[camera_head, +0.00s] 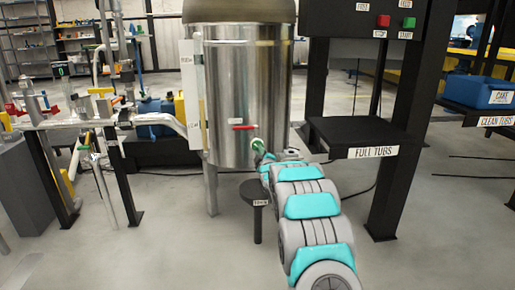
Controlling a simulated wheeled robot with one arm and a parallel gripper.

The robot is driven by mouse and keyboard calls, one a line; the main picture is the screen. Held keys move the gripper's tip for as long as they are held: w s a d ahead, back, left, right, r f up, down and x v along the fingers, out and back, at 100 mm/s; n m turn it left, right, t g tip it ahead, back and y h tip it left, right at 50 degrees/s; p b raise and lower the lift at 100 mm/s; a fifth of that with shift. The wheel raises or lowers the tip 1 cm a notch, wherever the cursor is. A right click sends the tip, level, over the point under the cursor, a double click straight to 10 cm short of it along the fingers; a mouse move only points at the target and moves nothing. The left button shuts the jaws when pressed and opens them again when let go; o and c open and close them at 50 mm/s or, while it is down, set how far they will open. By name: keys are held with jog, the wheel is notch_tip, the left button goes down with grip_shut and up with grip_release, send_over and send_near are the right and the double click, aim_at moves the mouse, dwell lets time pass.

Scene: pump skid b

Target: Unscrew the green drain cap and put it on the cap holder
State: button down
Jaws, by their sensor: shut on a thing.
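The green drain cap (256,144) is low on the front of the steel tank (228,90), just right of a red handle. Only part of it shows. My gripper (260,152) is at the cap and is shut on it; its fingers are small and partly hidden by my own arm. I cannot tell whether the cap is still on its thread. A small black round-topped stand (255,187) with a white label, likely the cap holder, stands below the cap. Its top looks empty, though my arm covers its right edge.
A red-handled valve (243,127) is on the tank to the left of the cap. A black shelf labelled FULL TUBS (365,138) stands close on the right of my arm. A pipe bench (70,118) is at the left. Floor at front left is clear.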

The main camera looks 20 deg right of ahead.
jog(key=shift+f+n+b, duration=0.1)
jog(key=shift+n+b, duration=0.8)
jog(key=shift+b, duration=0.15)
jog(key=shift+n+b, duration=0.8)
jog(key=n, duration=0.2)
jog(key=shift+r+n+g, duration=0.2)
jog(key=shift+n+g, duration=0.1)
jog(key=shift+s+a, duration=0.2)
jog(key=shift+s, duration=0.45)
jog(key=shift+s+a, duration=0.25)
jog(key=shift+s, duration=0.75)
